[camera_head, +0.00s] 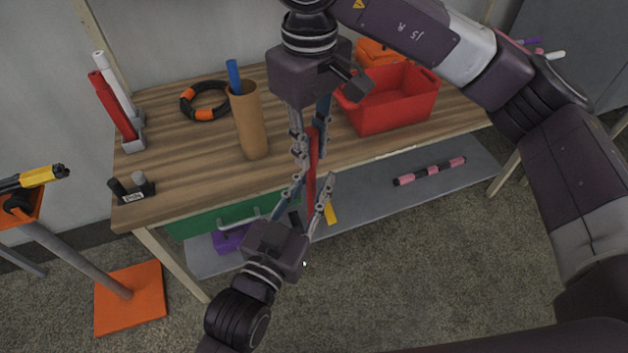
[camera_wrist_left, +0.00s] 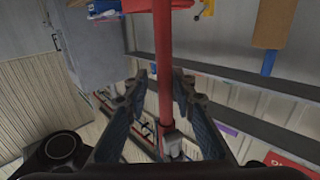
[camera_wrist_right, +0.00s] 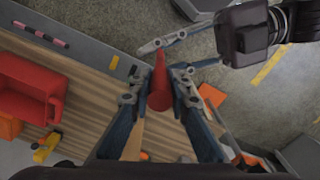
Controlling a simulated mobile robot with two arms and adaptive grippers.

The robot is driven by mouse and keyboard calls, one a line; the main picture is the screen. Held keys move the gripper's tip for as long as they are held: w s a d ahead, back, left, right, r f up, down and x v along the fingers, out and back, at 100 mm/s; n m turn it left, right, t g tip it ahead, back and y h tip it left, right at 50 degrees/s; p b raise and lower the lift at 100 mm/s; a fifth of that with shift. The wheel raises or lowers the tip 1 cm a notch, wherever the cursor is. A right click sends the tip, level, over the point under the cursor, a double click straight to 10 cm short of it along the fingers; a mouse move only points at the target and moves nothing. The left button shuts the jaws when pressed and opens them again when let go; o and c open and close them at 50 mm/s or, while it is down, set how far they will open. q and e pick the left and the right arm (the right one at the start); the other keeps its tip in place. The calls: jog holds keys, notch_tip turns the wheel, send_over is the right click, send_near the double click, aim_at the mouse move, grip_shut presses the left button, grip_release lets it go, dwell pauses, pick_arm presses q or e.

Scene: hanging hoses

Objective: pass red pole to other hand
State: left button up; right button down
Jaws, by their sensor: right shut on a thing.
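The red pole (camera_head: 312,150) is held upright in front of the workbench, between my two grippers. My right gripper (camera_head: 308,138) comes down from above and is shut on the pole's upper part. In the right wrist view, the red pole (camera_wrist_right: 160,82) sits between its fingers. My left gripper (camera_head: 313,184) points up from below, with its fingers apart on either side of the pole's lower part. In the left wrist view, the pole (camera_wrist_left: 164,50) runs between the left fingers (camera_wrist_left: 162,78), with small gaps visible. Fingers partly hide the pole in the head view.
The wooden bench (camera_head: 190,165) carries a red bin (camera_head: 395,105), a brown holder (camera_head: 250,125) with a blue pole (camera_head: 233,75), a black-orange ring (camera_head: 205,100), and another red pole (camera_head: 113,103) in a rack. A pink-black pole (camera_head: 430,171) lies on the lower shelf.

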pick_arm(q)
grip_shut()
pick_arm(e)
jog(key=c, duration=1.7)
grip_release()
